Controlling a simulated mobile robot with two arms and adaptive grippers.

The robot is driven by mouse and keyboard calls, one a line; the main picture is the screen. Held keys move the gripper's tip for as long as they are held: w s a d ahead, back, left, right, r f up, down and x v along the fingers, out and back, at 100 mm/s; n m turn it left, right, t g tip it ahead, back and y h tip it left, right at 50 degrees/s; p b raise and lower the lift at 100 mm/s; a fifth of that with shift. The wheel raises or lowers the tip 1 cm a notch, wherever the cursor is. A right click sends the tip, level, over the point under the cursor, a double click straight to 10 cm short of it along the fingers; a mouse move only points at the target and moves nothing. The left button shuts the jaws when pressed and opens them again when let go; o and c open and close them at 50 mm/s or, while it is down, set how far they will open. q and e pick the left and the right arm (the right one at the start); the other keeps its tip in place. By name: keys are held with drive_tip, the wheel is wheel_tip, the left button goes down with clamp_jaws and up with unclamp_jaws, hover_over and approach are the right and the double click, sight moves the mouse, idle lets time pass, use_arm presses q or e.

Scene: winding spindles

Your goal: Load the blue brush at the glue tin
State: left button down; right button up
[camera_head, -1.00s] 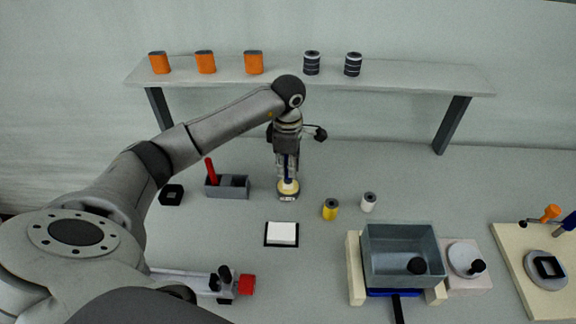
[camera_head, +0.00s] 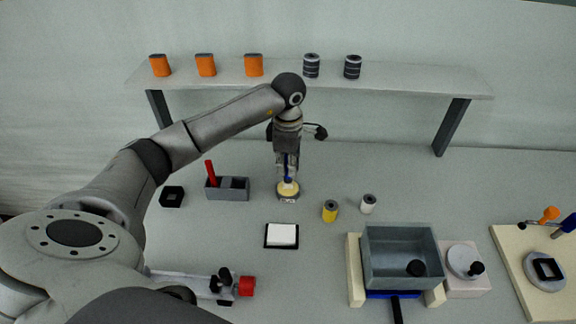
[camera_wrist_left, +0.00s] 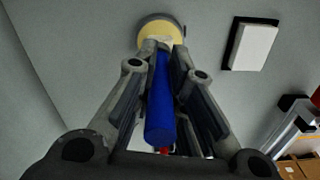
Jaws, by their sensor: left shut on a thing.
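My left gripper (camera_head: 288,174) points down over the glue tin and is shut on the blue brush (camera_head: 287,166). In the left wrist view the blue brush (camera_wrist_left: 160,105) lies between the fingers of the left gripper (camera_wrist_left: 160,45). The glue tin (camera_head: 288,195) is a short round tin with a pale yellow top, standing on the table. It also shows in the left wrist view (camera_wrist_left: 158,32), at the fingertips. The brush's lower end is over the yellow top. I cannot tell how deep it reaches. My right gripper is not clearly seen.
A grey holder (camera_head: 234,190) with a red-handled brush (camera_head: 210,172) stands left of the tin. A white pad (camera_head: 282,235) lies in front. A yellow spool (camera_head: 330,211) and a white spool (camera_head: 368,204) stand to the right. A grey bin (camera_head: 404,258) is farther right. A shelf (camera_head: 400,82) runs behind.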

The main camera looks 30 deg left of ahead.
use_arm(q)
drive_tip(key=shift+r+p, duration=1.45)
drive_tip(key=shift+r, duration=1.5)
drive_tip(key=shift+f, duration=0.1)
